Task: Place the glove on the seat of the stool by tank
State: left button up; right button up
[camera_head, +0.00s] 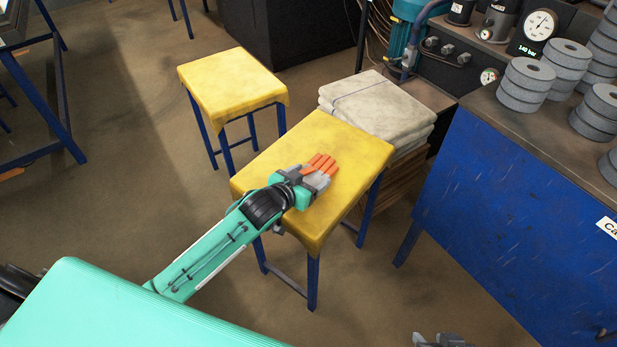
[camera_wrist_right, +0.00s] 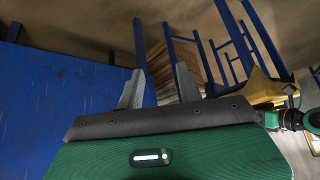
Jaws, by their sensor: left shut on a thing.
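Two stools with yellow cloth-like seats and blue legs stand on the floor: a near stool (camera_head: 335,145) in the middle and a far stool (camera_head: 230,85) at the upper left. My left gripper (camera_head: 305,183) is over the near stool's seat, shut on the glove (camera_head: 321,164), which has orange fingers and a grey part. The glove is over or on that seat; I cannot tell whether it touches. My right gripper (camera_wrist_right: 160,88) is open and empty in the wrist view, low beside the blue bench. A teal machine (camera_head: 405,35), possibly the tank, stands at the top.
Folded grey cloths (camera_head: 375,105) lie on a stack right behind the near stool. A blue bench (camera_head: 500,210) with grey discs (camera_head: 525,85) and a pressure gauge (camera_head: 541,24) near them fills the right.

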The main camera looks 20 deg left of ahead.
pick_arm(q)
jog(key=o, duration=1)
jog(key=shift+f, duration=0.15)
jog(key=shift+s+a+r, duration=0.1)
jog(key=shift+s+r, duration=0.15)
jog(key=p+v, duration=0.1)
jog(key=v, duration=0.6)
pick_arm(e)
jog(key=s+d+g, duration=0.1)
jog(key=s+d+r+h, duration=0.1)
jog(key=shift+d+g, duration=0.3)
jog(key=shift+g, duration=0.1)
